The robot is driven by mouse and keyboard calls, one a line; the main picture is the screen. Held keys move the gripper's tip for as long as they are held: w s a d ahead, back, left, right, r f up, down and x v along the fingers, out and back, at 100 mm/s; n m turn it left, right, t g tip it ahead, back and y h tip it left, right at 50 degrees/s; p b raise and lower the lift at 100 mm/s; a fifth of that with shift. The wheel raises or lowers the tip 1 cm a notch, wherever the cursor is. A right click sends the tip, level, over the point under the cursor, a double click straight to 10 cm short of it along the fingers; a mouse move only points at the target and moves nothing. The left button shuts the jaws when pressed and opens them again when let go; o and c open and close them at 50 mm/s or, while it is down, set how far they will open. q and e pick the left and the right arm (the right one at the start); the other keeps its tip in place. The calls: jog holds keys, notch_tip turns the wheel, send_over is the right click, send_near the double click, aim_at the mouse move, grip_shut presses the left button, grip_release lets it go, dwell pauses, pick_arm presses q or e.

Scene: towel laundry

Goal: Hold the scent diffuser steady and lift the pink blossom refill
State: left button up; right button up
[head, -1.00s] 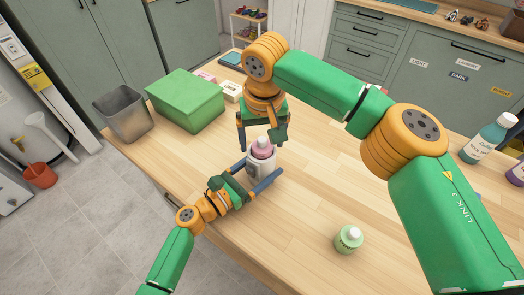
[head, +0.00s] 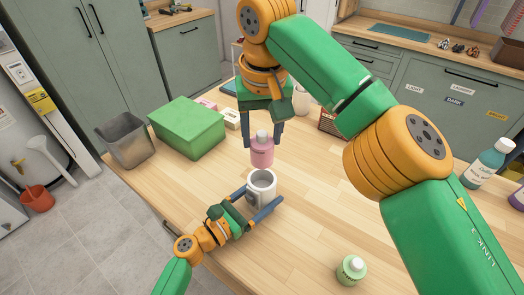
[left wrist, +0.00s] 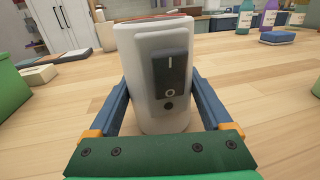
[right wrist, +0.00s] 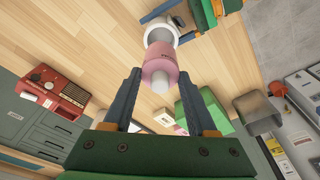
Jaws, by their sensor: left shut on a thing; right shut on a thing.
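The white scent diffuser (head: 262,178) stands upright on the wooden table, its top opening empty and visible. My left gripper (head: 264,194) is shut on its sides. In the left wrist view, the diffuser (left wrist: 150,100) shows a dark switch panel between the fingers. The pink blossom refill (head: 262,155), with a white cap, is held upright just above the diffuser by my right gripper (head: 262,146), shut on its upper part. In the right wrist view, the refill (right wrist: 160,68) shows beyond the fingertips, with the diffuser's opening behind it.
A green box (head: 188,127) and a grey metal bin (head: 127,140) stand at the left. A red radio (right wrist: 55,88) shows in the right wrist view.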

jog(key=shift+r, duration=0.15)
pick_arm(q)
jog(key=o, duration=1.4)
jog(key=shift+o, duration=0.2)
